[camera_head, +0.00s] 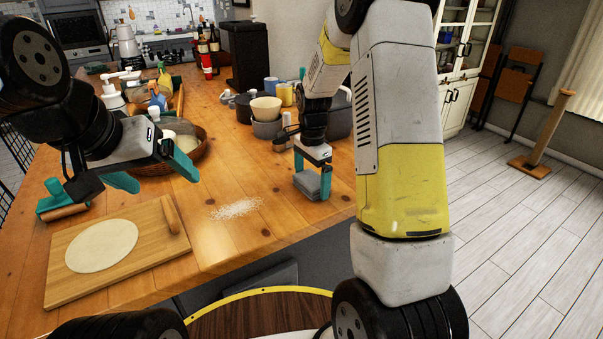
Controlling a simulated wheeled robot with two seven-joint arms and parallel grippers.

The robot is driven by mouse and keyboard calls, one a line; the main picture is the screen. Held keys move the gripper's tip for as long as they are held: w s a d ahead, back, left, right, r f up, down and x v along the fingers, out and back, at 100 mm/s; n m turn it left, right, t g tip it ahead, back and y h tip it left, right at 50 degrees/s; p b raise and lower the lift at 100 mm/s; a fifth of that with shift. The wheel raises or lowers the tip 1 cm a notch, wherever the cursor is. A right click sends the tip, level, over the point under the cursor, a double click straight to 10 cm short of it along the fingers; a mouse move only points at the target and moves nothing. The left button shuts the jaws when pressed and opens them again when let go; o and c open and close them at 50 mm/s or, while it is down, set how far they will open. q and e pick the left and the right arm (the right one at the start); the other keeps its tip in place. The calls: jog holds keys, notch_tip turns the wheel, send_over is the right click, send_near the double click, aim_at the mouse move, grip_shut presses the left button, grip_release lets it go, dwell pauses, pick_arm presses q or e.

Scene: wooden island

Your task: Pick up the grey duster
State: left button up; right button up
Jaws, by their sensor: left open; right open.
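The grey duster (308,184) looks like a small folded grey cloth on the wooden island top, near its right edge. My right gripper (312,178) points down over it with its teal fingers apart, one on either side of the duster. I cannot tell whether the fingers touch it. My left gripper (152,174) is open and empty, above the island at the left, near the wicker basket.
White powder (236,208) is spread left of the duster. Pots and bowls (267,128) stand behind it. A basket (205,153) is at left.

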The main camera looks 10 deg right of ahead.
aim_at(310, 180)
jog(key=c, duration=1)
jog(key=shift+r, duration=0.15)
jog(key=shift+r, duration=0.7)
jog(key=shift+s+a+r, duration=0.15)
jog(key=shift+a+r, duration=0.05)
jog(key=shift+r, duration=0.9)
jog(key=s+a, duration=0.3)
jog(key=s, duration=0.1)
jog(key=s+a, duration=0.3)
jog(key=s, duration=0.1)
jog(key=s+a+r, duration=0.1)
jog(key=s+a, duration=0.2)
jog(key=a, duration=0.1)
jog(key=shift+s+a+r, duration=0.1)
jog(key=shift+s, duration=0.3)
